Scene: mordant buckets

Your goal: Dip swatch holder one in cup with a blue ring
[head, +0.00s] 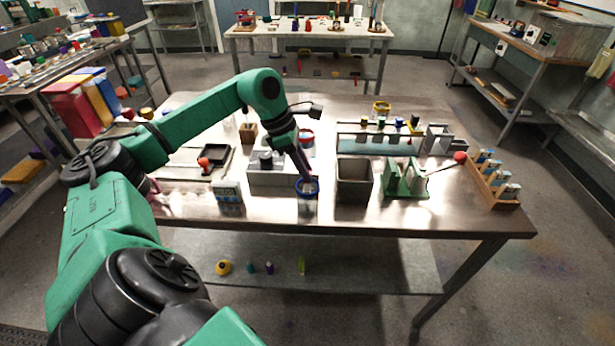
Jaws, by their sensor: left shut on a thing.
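The cup with a blue ring (307,206) stands upright near the front edge of the steel table, left of a grey square bin. My left gripper (306,178) points down right over this cup, its tips at the ring. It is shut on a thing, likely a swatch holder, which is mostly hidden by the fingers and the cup. I cannot tell how deep it sits in the cup or read a number on it. A cup with a red ring (307,139) and one with a yellow ring (381,108) stand farther back. My right gripper is out of view.
The grey bin (354,182) stands close right of the blue-ringed cup. A green stand (404,181), a rack (395,140) and a wooden rack (492,184) are farther right.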

